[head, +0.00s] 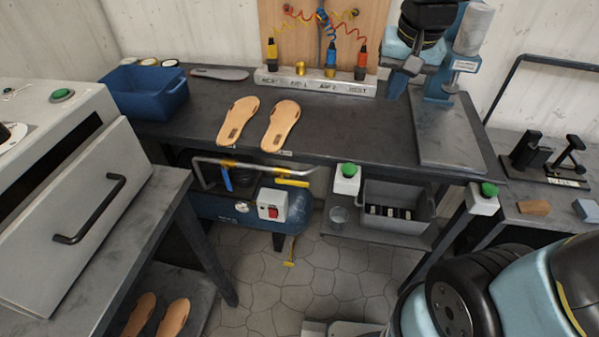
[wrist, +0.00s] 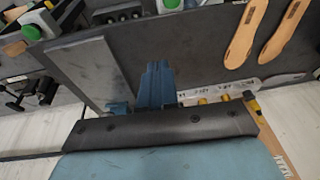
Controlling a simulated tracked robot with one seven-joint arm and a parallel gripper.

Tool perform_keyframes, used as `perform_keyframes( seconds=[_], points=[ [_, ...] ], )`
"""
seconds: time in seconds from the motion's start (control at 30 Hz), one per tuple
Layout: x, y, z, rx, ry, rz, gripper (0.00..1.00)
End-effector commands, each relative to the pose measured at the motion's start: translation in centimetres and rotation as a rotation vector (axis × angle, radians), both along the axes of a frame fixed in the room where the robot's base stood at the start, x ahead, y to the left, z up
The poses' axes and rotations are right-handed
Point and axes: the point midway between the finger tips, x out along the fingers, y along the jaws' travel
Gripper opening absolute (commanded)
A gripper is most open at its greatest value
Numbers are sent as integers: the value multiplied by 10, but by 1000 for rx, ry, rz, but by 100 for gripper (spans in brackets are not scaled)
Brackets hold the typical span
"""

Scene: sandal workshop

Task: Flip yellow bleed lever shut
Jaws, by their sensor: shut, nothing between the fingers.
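A yellow lever (head: 292,183) lies roughly level at the right end of the bent pipe above the blue compressor tank (head: 212,207), under the workbench. A second small yellow handle (head: 289,264) hangs below the tank on a thin stem; I cannot tell for certain which of the two is the bleed lever. My gripper (head: 394,92) is above the bench at the right, well away from both yellow parts. Its blue fingers are together and empty, also in the wrist view (wrist: 156,66). Neither yellow part shows clearly in the wrist view.
A pair of sandal soles (head: 279,126) lies on the workbench (head: 335,125). A blue bin (head: 146,97) stands at its left. A press (head: 449,134) is beside my gripper. A grey crate (head: 397,226) sits on the lower shelf.

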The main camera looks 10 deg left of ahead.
Motion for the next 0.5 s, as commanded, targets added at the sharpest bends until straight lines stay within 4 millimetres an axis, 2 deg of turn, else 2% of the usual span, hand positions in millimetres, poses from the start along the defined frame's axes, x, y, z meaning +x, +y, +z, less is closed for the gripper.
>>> perform_keyframes(
  seconds=[0.03,0.2,0.4,0.5],
  points=[
    [6,16,-10,-3,27,5,0],
    [18,65,-42,-11,99,-4,0],
    [21,124,-85,-33,174,-16,0],
    [18,147,-104,-46,204,-24,0]
  ],
)
